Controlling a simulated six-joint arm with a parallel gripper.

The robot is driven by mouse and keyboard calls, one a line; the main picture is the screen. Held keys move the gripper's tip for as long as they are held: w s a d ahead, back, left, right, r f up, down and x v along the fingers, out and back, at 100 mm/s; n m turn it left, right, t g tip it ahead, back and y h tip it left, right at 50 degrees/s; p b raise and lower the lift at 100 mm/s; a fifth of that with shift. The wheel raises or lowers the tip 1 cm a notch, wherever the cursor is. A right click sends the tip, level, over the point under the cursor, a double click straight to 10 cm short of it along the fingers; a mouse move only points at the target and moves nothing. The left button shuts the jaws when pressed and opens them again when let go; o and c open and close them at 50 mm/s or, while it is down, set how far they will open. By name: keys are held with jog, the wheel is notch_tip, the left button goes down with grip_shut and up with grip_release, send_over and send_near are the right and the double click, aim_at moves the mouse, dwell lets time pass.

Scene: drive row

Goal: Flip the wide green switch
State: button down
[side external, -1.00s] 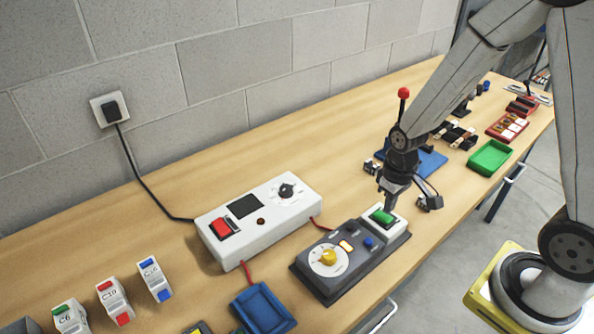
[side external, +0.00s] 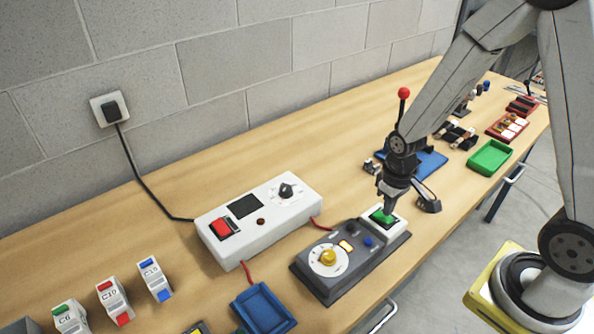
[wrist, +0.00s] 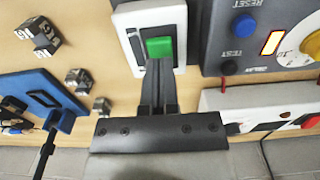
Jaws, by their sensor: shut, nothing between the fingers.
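The wide green switch (side external: 381,216) sits in a white frame at the far end of a dark grey control panel (side external: 320,285). It also shows in the wrist view (wrist: 160,47), in its white plate (wrist: 128,20). My gripper (side external: 389,213) is shut and empty, with its fingertips down at the green switch. In the wrist view the closed fingers (wrist: 157,62) reach the switch's near edge and appear to touch it. The fingers hide part of the switch in the side view.
The panel also carries a yellow knob (side external: 328,257) and a blue button (side external: 368,242). A white box (side external: 255,225) with a red switch (side external: 225,228) stands behind it. A blue plate (side external: 430,163) and a green tray (side external: 490,157) lie beyond. Bare table lies behind the white box.

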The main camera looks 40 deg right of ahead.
aim_at(386, 218)
jog(key=shift+f, duration=0.9)
dwell(0.8)
jog(key=shift+r, duration=3.55)
jog(key=shift+s+a+r+t, duration=0.65)
jog(key=shift+a+r, duration=0.15)
jog(key=shift+a, duration=0.15)
jog(key=shift+s+a+r+t, duration=0.6)
jog(key=shift+a+r, duration=0.2)
jog(key=shift+a, duration=0.15)
